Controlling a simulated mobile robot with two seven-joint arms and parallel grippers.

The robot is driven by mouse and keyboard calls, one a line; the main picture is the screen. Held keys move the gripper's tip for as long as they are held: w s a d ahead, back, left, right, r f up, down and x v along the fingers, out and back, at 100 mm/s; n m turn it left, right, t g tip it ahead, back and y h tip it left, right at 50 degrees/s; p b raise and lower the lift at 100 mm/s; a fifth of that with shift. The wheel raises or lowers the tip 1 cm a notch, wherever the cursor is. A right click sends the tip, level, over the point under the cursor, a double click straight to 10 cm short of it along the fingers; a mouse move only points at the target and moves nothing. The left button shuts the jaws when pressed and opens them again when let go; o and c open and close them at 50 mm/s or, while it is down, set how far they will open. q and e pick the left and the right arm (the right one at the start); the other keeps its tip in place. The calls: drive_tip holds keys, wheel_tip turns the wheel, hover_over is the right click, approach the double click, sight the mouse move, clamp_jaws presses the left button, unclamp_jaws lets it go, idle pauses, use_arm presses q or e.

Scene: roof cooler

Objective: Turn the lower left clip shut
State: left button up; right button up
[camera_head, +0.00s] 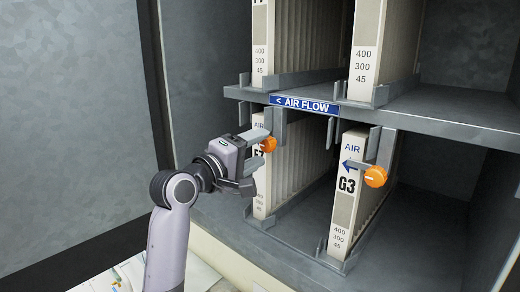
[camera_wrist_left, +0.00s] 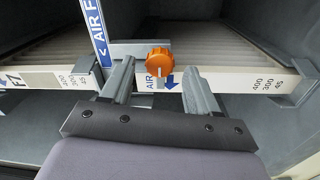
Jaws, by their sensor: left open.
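The lower left clip has an orange knob (camera_head: 268,144) at the upper front of the lower left filter (camera_head: 261,196). The knob also shows in the left wrist view (camera_wrist_left: 158,57), with a grey metal bracket behind it. My left gripper (camera_head: 262,150) is open in front of this filter, its fingers at the knob's height. In the left wrist view its two fingers (camera_wrist_left: 158,78) reach forward on either side of the knob, with gaps visible. I cannot tell how far the clip is turned. My right gripper is not in view.
A second orange knob (camera_head: 376,176) sits on the lower right filter (camera_head: 343,207), marked G3. A grey shelf (camera_head: 440,120) with an "AIR FLOW" label (camera_head: 304,104) runs above. Two more filters stand on it. A dark wall panel (camera_head: 70,110) stands at the left.

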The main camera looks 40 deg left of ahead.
use_arm(q)
drive_tip(key=shift+s+a+f+b, duration=0.1)
drive_tip(key=shift+s+b, duration=0.1)
drive_tip(key=shift+s, duration=1.2)
drive_tip(key=shift+s+a+b, duration=0.1)
drive_tip(key=shift+s+b, duration=0.05)
drive_tip(key=shift+s, duration=1.2)
drive_tip(key=d+f+m+g, duration=0.2)
drive_tip(key=d+f+m, duration=0.15)
drive_tip(key=f, duration=1.05)
drive_tip(key=d+f+m+g, duration=0.25)
drive_tip(key=f+m, duration=0.25)
drive_tip(key=f, duration=0.8)
drive_tip(key=s+d+f+m+g, duration=0.1)
drive_tip(key=s+d+f+m, duration=0.3)
drive_tip(key=s+f, duration=0.4)
drive_tip(key=s+d+f+m+g, duration=0.2)
drive_tip(key=s+d+f+m, duration=0.2)
drive_tip(key=s+f, duration=0.4)
wheel_tip(320, 180, down, 2)
drive_tip(key=shift+s+d+f+m+h, duration=0.1)
drive_tip(key=shift+s+d+m+h, duration=0.2)
drive_tip(key=shift+d, duration=0.3)
drive_tip(key=shift+g, duration=0.25)
